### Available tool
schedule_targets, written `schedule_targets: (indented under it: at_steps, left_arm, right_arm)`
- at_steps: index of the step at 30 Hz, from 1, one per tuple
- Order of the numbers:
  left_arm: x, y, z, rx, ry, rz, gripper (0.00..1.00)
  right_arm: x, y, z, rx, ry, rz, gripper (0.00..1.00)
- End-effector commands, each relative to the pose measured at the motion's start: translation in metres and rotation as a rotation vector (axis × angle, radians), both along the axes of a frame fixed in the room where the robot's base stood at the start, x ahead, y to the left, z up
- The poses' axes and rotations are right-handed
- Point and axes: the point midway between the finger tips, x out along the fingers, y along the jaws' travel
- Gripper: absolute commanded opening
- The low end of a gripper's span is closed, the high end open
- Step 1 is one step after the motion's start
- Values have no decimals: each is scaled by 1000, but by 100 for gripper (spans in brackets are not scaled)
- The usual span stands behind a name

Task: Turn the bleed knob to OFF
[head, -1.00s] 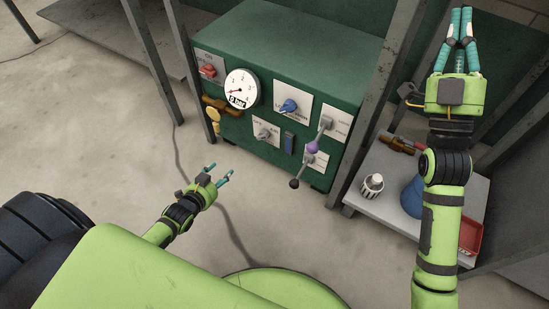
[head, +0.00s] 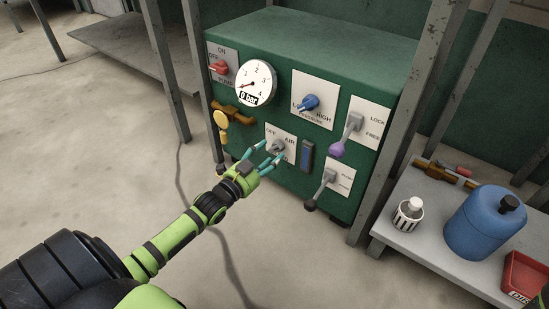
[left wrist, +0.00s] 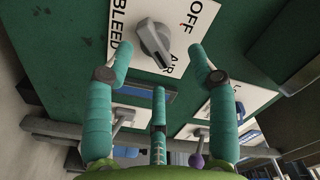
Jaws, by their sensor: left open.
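The bleed knob (head: 278,147) is a grey lever-like knob on a white plate marked OFF and AIR, low on the front of the green panel box (head: 235,143). In the left wrist view the knob (left wrist: 154,40) sits between BLEED at left, OFF at upper right and AIR at lower right. Its dark end lies beside AIR. My left gripper (head: 266,152) is open, its teal fingers reaching toward the knob. In the left wrist view its fingers (left wrist: 160,58) are spread below and either side of the knob, with nothing between them. Contact with the knob is not visible. My right gripper is out of view.
Around the knob are a gauge (head: 256,83) reading 0 bar, a red pump knob (head: 220,67), a blue pressure knob (head: 309,103), a yellow-handled brass valve (head: 222,120) and two levers (head: 347,128). A grey table (head: 432,248) with a blue container (head: 483,222) stands at right.

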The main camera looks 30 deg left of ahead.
Motion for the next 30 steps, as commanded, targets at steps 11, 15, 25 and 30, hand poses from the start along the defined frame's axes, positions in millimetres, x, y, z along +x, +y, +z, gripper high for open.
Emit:
schedule_targets:
  at_steps: [11, 15, 25, 30]
  left_arm:
    - [28, -2, -1, 0, 2, 1, 57]
    - [28, -2, -1, 0, 2, 1, 57]
    - [28, -3, 2, 0, -4, -1, 6]
    - [29, -3, 4, -19, -6, -1, 6]
  right_arm:
    - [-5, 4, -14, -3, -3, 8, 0]
    - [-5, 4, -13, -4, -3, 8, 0]
    - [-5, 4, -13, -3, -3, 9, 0]
    - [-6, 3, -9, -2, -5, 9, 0]
